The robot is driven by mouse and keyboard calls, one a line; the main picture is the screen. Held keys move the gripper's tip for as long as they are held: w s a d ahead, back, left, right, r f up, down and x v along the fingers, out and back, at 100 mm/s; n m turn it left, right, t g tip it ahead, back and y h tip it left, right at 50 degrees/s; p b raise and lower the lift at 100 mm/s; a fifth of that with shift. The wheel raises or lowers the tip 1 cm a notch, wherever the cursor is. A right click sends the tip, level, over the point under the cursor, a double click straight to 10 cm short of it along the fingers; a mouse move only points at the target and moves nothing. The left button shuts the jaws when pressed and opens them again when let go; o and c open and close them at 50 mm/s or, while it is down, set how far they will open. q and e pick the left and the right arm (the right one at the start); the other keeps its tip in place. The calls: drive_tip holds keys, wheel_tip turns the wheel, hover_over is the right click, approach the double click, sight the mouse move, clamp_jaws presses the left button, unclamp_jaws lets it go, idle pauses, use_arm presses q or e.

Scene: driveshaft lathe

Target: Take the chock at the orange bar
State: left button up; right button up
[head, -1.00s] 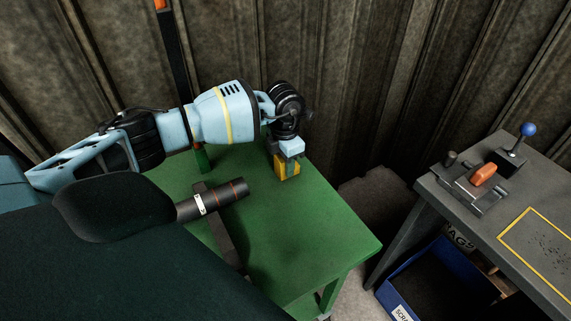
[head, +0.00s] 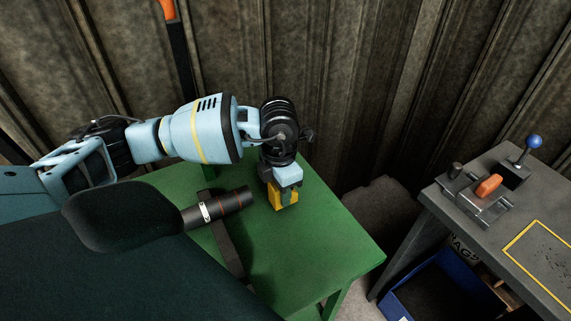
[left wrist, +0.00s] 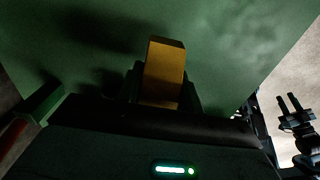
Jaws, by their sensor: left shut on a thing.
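The chock (head: 284,198) is a small yellow block at the right part of the green table (head: 330,245), just right of the dark shaft's end. My left gripper (head: 284,180) comes down from above and is shut on it. In the left wrist view, the chock (left wrist: 163,75) stands between the dark fingers, over the green table top. I cannot tell whether its underside touches the table. A dark upright bar with an orange top (head: 168,12) stands behind the table. My right gripper (left wrist: 291,110) shows dimly in the left wrist view, its fingers apart and empty.
A dark shaft with orange rings (head: 232,200) lies on a dark support, left of the chock. A grey bench (head: 470,215) at the right carries an orange-handled clamp (head: 488,186) and a blue-knobbed lever (head: 534,142). A blue bin (head: 425,285) sits below. The table's front right is clear.

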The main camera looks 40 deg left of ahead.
use_arm(q)
drive_tip(key=shift+s+d+r, duration=0.1)
drive_tip(key=shift+s+d, duration=0.35)
drive_tip(key=shift+s, duration=0.45)
drive_tip(key=shift+s+d+r, duration=0.1)
drive_tip(key=shift+s+d, duration=0.3)
drive_tip(key=shift+s, duration=0.45)
drive_tip(key=shift+s+d+r, duration=0.1)
drive_tip(key=shift+s+d, duration=0.35)
drive_tip(key=shift+s, duration=0.45)
